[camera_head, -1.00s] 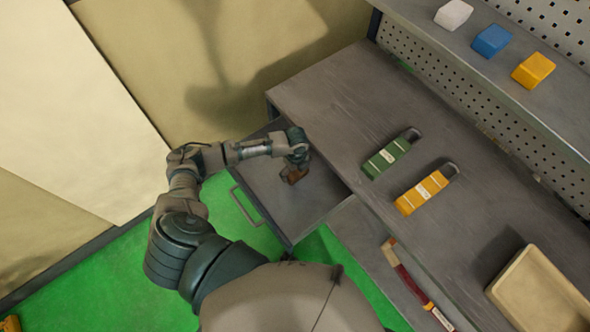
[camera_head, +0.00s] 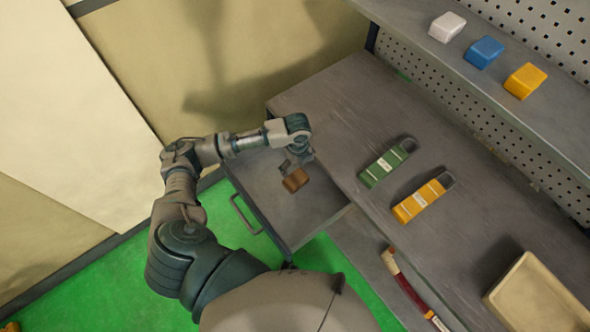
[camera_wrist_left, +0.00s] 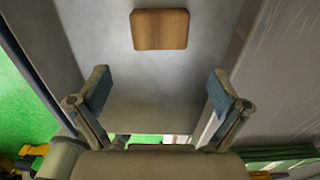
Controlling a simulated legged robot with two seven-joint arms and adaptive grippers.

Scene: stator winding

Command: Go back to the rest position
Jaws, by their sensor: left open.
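My left gripper (camera_head: 297,158) is above the open drawer (camera_head: 310,215), close to a brown wooden block (camera_head: 295,180) in it. In the left wrist view the two fingers of my left gripper (camera_wrist_left: 158,90) are spread wide with nothing between them. The wooden block (camera_wrist_left: 160,29) lies beyond the fingertips on the drawer floor, apart from them. My right gripper is not in view.
The workbench (camera_head: 340,100) holds a green padlock-like item (camera_head: 387,163) and a yellow one (camera_head: 423,199). A beige tray (camera_head: 535,298) is at the lower right. White, blue and yellow blocks (camera_head: 525,81) sit on the shelf. A red-handled tool (camera_head: 405,280) lies lower down.

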